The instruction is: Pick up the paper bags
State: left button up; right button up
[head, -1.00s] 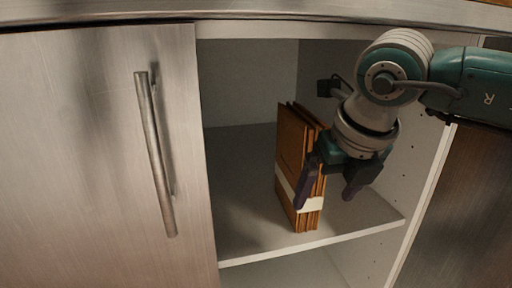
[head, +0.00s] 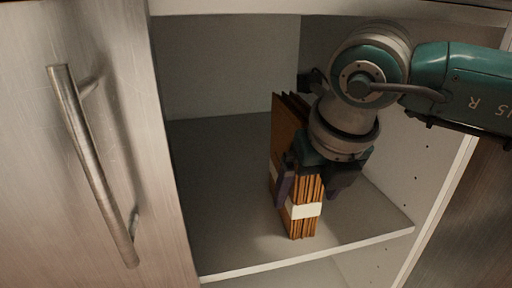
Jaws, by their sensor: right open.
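The paper bags (head: 304,222) are a brown upright bundle with a white band around it, standing on the cabinet shelf. My right gripper (head: 310,193) is at the front of the bundle, pointing down and inward. Its jaws are open, with one dark finger at the left side of the bundle and the other to its right. The upper front of the bags is partly hidden behind the gripper. I cannot tell whether the fingers touch the bags. My left gripper is not in view.
The shelf (head: 225,215) is bare to the left of the bags. A cabinet door (head: 60,180) with a long metal handle (head: 97,165) closes off the left. The cabinet's right side wall (head: 425,165) is close beside my right arm.

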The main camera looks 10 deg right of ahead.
jog(key=shift+f, duration=0.25)
grip_shut()
dwell(0.8)
jog(key=shift+r, duration=0.1)
